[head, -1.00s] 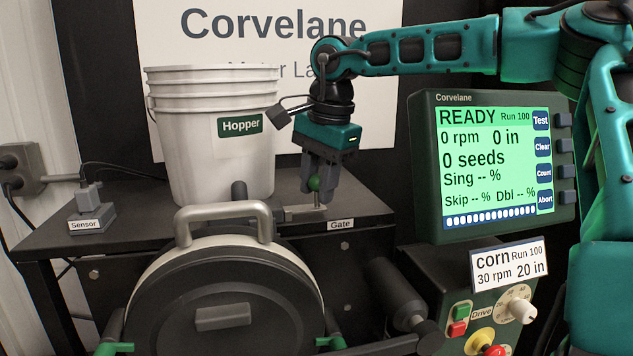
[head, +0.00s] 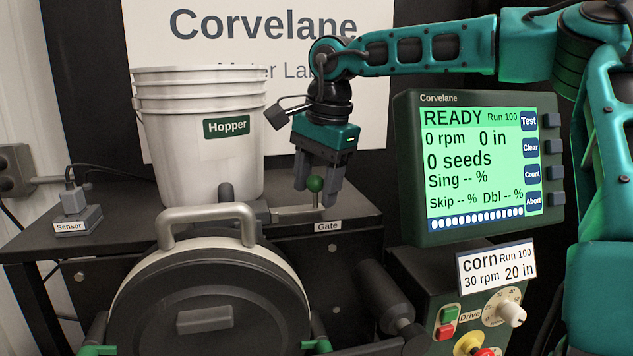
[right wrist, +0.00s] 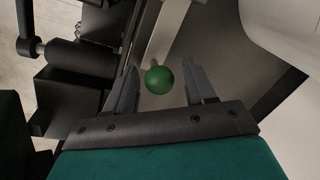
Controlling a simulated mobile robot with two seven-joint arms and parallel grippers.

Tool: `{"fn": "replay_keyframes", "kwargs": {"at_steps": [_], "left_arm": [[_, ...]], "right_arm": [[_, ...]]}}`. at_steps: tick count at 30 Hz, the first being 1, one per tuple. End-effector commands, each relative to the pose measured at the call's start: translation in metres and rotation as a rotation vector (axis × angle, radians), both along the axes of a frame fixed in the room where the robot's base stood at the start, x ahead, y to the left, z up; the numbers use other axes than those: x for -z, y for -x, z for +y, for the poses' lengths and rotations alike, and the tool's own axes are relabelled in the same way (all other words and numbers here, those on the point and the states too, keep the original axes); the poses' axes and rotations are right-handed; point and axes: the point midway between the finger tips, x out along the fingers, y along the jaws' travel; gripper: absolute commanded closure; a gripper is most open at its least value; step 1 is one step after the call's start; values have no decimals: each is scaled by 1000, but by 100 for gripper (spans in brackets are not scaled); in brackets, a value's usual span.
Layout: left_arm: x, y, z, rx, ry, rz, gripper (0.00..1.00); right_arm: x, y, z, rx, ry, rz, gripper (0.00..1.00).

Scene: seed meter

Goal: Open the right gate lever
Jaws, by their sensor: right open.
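The gate lever is a metal bar with a green ball knob (head: 315,184) on its end, beside the Gate label (head: 328,226) on the black table. My right gripper (head: 315,193) is open, pointing down at the knob. In the right wrist view, the green knob (right wrist: 158,80) sits between the two open fingers (right wrist: 160,90), with gaps on both sides. The metal lever bar (right wrist: 168,32) runs away from the knob there. My left gripper does not show.
The white Hopper bucket (head: 199,135) stands left of the lever. The round black meter housing with a grey handle (head: 206,217) is in front. The READY screen (head: 482,165) and corn card (head: 497,266) are at the right. A sensor block (head: 76,220) sits at the left.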

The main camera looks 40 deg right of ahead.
Motion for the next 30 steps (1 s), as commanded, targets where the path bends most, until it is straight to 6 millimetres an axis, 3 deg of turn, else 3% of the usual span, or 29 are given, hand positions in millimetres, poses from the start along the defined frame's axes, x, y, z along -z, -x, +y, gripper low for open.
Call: {"fn": "replay_keyframes", "kwargs": {"at_steps": [4, 8, 21, 30], "left_arm": [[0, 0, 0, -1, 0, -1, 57], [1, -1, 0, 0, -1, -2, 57], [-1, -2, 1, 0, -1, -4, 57], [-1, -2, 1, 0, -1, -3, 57]], "right_arm": [[-5, 1, 0, 0, 0, -1, 45], [-23, 4, 0, 0, 1, -5, 45], [-111, 21, -2, 1, 2, -3, 45], [-127, 25, -2, 0, 0, 1, 45]]}}
